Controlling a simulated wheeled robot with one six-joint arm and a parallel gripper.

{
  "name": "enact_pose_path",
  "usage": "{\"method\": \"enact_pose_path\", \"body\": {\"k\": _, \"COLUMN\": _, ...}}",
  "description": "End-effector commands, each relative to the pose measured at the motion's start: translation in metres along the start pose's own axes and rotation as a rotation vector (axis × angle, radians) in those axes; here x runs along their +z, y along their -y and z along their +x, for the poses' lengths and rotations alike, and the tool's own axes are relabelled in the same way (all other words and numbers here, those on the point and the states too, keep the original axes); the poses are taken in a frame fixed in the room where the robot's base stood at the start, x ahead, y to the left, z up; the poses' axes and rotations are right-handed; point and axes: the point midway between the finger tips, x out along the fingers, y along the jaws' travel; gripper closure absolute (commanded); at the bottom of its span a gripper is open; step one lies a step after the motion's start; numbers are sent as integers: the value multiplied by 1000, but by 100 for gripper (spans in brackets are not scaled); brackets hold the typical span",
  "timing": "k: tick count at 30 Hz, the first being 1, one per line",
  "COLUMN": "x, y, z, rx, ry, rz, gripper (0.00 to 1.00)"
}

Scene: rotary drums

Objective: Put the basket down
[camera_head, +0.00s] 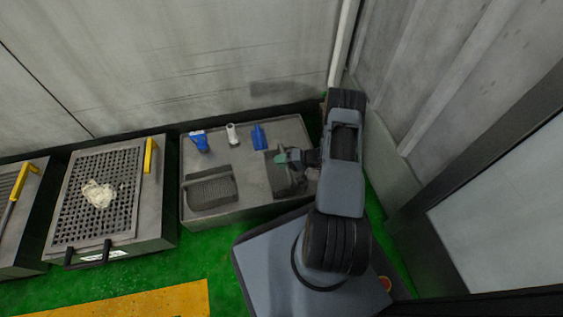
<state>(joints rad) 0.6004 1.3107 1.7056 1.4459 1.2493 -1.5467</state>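A dark grey basket-like box (286,182) is at the right part of the grey table (240,208), right below my gripper. My gripper (281,158) is over the upper edge of this box, with a small green part at its tip. It is too small to tell whether the fingers are closed on the box, or whether the box rests on the table. A second grey mesh basket (210,189) sits at the table's left front.
A blue-and-white item (199,141), a white cylinder (233,134) and a blue item (259,137) stand along the table's back. A perforated tray unit (125,200) with a pale clump (98,194) is on the left. Walls are close behind and on the right.

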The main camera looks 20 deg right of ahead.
Motion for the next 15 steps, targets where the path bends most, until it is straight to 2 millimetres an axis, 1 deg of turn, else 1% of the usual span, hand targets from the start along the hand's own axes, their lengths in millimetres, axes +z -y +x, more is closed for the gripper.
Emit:
{"method": "enact_pose_path", "body": {"k": 7, "x": 0, "y": 0, "z": 0, "rx": 0, "ry": -1, "rz": 0, "gripper": 56}}
{"method": "enact_pose_path", "body": {"k": 10, "x": -1, "y": 4, "z": -2, "rx": 0, "ry": -1, "rz": 0, "gripper": 56}}
{"method": "enact_pose_path", "body": {"k": 13, "x": -1, "y": 4, "z": -13, "rx": 0, "ry": -4, "rz": 1, "gripper": 56}}
{"method": "enact_pose_path", "body": {"k": 15, "x": -2, "y": 5, "z": -25, "rx": 0, "ry": -6, "rz": 2, "gripper": 56}}
